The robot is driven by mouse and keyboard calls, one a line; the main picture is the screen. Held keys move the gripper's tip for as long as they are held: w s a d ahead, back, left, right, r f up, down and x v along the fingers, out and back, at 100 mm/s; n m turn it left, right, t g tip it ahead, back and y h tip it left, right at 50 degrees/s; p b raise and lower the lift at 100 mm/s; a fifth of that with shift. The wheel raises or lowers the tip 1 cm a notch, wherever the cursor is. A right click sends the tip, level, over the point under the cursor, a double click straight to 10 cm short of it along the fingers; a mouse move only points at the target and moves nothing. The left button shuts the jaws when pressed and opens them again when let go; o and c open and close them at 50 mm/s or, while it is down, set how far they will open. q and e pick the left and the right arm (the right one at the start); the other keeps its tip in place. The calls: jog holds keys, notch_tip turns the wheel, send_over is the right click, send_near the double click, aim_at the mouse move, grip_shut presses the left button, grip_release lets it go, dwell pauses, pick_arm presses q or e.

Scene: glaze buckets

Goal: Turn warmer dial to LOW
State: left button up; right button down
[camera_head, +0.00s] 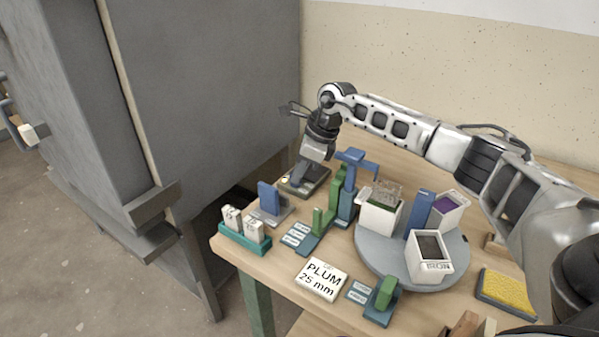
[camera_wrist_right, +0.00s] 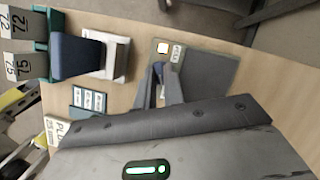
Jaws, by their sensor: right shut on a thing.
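The warmer (camera_head: 318,187) is a low dark box at the back left of the table, with a small lit yellow lamp at its left corner. In the right wrist view the warmer (camera_wrist_right: 212,72) shows as a grey plate, with the yellow lamp (camera_wrist_right: 162,47) and a small label beside it. My right gripper (camera_head: 303,180) reaches down onto the warmer, and its fingers (camera_wrist_right: 160,78) are closed on the dial near the lamp. The dial is mostly hidden between the fingers, so its setting cannot be read.
A blue block on a pale base (camera_head: 269,198) and a teal rack (camera_head: 243,242) stand left of the warmer. Blue and green stands (camera_head: 349,185) are close on its right. A grey turntable (camera_head: 372,258) carries white buckets. A large grey cabinet (camera_head: 205,80) rises behind left.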

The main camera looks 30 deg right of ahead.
jog(key=shift+r, duration=0.1)
dwell(0.3)
jog(key=c, duration=1.5)
grip_release()
jog(key=shift+d+r, duration=0.1)
jog(key=shift+r, duration=0.15)
jog(key=v, duration=1.5)
jog(key=shift+d, duration=0.15)
jog(key=shift+s+r, duration=0.15)
